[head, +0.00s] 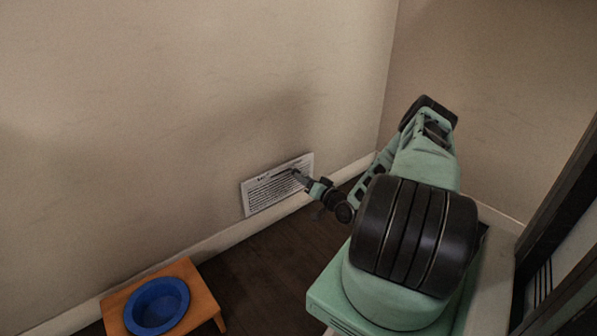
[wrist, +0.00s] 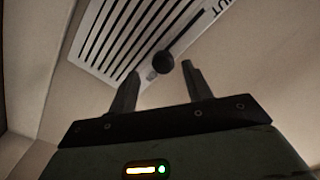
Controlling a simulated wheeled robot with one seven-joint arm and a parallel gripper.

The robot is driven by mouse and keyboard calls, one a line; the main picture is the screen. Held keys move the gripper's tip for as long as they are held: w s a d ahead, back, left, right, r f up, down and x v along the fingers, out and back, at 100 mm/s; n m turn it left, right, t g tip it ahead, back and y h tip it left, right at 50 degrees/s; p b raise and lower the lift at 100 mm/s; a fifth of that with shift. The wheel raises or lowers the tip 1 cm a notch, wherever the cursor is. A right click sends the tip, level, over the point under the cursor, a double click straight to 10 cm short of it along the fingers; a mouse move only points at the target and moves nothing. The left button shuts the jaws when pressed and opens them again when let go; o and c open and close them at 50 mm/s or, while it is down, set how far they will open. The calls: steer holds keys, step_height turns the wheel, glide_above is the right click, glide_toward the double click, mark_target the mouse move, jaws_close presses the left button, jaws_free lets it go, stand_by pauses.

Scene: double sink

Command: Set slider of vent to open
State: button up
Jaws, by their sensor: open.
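The vent is a white wall plate (head: 262,196) with dark slats, low on the left wall in the head view. In the wrist view the vent (wrist: 107,45) fills the upper middle, with part of a label reading "UT" at its upper right. In the head view my gripper (head: 297,174) is at the vent's upper right and hides the knob.
An orange stand (head: 196,278) holding a blue bowl (head: 157,305) is on the dark floor (head: 262,262) at lower left. A baseboard (head: 222,240) runs below the vent. The room corner and a second wall (head: 490,110) are to the right. The floor below the vent is clear.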

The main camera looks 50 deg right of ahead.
steer(key=p+v, duration=0.4)
steer(key=v, duration=0.8)
steer(key=shift+s, duration=0.1)
